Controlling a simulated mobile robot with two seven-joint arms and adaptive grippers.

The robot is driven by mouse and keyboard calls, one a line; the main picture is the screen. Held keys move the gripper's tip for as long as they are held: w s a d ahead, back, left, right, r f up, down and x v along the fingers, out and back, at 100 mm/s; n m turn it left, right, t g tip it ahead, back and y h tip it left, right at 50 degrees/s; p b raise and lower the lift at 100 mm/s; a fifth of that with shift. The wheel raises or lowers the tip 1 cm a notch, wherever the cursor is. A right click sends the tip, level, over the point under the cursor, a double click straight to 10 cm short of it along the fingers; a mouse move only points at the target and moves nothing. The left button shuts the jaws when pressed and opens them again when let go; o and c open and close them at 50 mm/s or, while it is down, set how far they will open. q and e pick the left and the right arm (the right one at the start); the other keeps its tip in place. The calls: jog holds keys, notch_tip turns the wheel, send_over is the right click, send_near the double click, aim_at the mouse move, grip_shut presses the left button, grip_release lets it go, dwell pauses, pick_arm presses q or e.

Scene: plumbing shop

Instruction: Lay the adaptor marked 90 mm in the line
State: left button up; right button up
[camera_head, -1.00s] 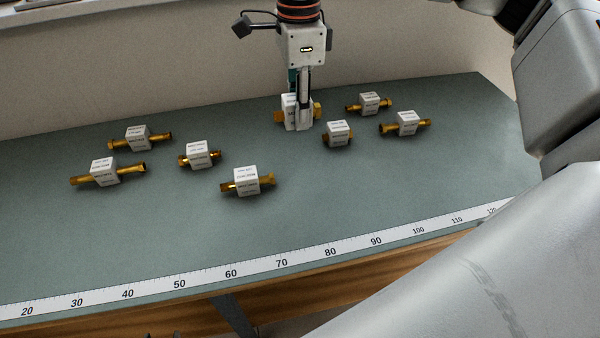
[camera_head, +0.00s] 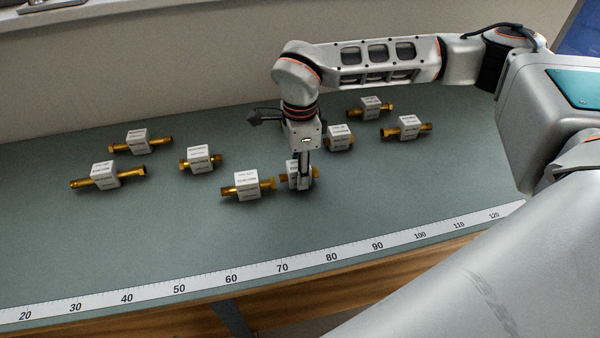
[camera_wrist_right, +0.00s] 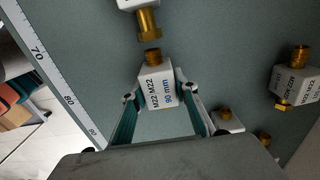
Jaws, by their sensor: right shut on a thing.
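The adaptor marked 90 mm (camera_wrist_right: 158,88) is a white block with brass ends, and its blue print reads in the right wrist view. My right gripper (camera_head: 300,184) is shut on this block, one finger on each side. In the head view the held adaptor's brass end (camera_head: 285,178) points left at another adaptor (camera_head: 246,186), with a small gap between their brass ends. That neighbour also shows at the top of the wrist view (camera_wrist_right: 148,22). The two are roughly end to end. I cannot tell whether the held adaptor touches the bench. My left gripper is not in view.
Several other white-block brass adaptors lie on the green bench (camera_head: 180,240), such as one at left (camera_head: 105,176) and one just behind my gripper (camera_head: 340,139). A white ruler strip (camera_head: 256,274) runs along the front edge. The bench in front of the gripper is clear.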

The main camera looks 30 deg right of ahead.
jog(key=shift+f, duration=0.45)
jog(key=shift+f, duration=0.15)
jog(key=o, duration=1.2)
jog(key=shift+c, duration=0.2)
notch_tip(320, 180, up, 12)
jog(key=shift+r, duration=0.15)
